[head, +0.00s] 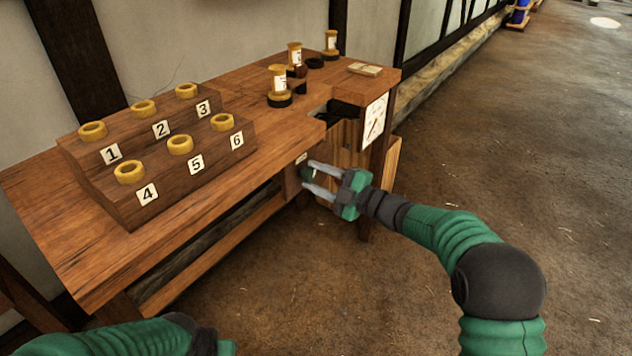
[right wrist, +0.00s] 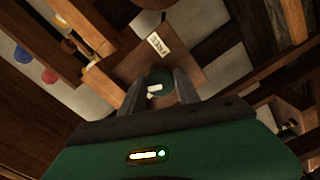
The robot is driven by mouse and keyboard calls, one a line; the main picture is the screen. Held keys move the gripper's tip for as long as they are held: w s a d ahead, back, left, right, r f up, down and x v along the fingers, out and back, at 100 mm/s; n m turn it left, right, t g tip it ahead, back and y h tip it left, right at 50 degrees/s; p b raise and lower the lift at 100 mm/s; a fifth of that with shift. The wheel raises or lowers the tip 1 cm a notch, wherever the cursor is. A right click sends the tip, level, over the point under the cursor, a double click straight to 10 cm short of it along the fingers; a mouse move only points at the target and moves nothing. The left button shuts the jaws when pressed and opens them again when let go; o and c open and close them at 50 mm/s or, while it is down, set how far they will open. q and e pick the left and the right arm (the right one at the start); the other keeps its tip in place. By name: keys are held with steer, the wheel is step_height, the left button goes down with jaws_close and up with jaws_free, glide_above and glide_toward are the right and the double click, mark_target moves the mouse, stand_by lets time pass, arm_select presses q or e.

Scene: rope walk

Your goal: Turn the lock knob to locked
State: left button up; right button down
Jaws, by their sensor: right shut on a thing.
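The lock knob (right wrist: 160,80) is a dark green round knob with a white mark, on a brown wooden panel (right wrist: 190,62) in the right wrist view. A label reading FREE (right wrist: 155,43) is on the panel by the knob. In the head view, the panel (head: 291,183) hangs under the bench's front edge, and the knob (head: 307,173) is partly hidden by my fingers. My right gripper (head: 311,178) is shut on the knob, a finger on each side; it also shows in the right wrist view (right wrist: 158,88). Of my left gripper only a green edge shows at the bottom; its fingers are out of frame.
The wooden bench (head: 70,235) carries a stepped rack (head: 110,200) with numbered places and yellow rings. Several yellow spools (head: 279,80) stand at the back. A white card (head: 374,120) is on the bench's end. A slatted wooden crate (head: 390,160) stands beneath. The floor at right is clear.

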steer(key=n+b, duration=0.2)
steer(key=n, duration=0.1)
steer(key=n+b, duration=0.1)
steer(key=n, duration=0.1)
steer(key=shift+s+f, duration=0.1)
steer(key=shift+f, duration=0.15)
steer(key=shift+n, duration=0.3)
steer(key=c, duration=0.9)
jaws_free()
steer(key=shift+r, duration=0.1)
steer(key=shift+r, duration=0.1)
steer(key=shift+d, duration=0.1)
steer(key=p+v, duration=0.5)
steer(key=v, duration=1.1)
steer(key=shift+s+d, duration=0.2)
steer(key=shift+d, duration=0.1)
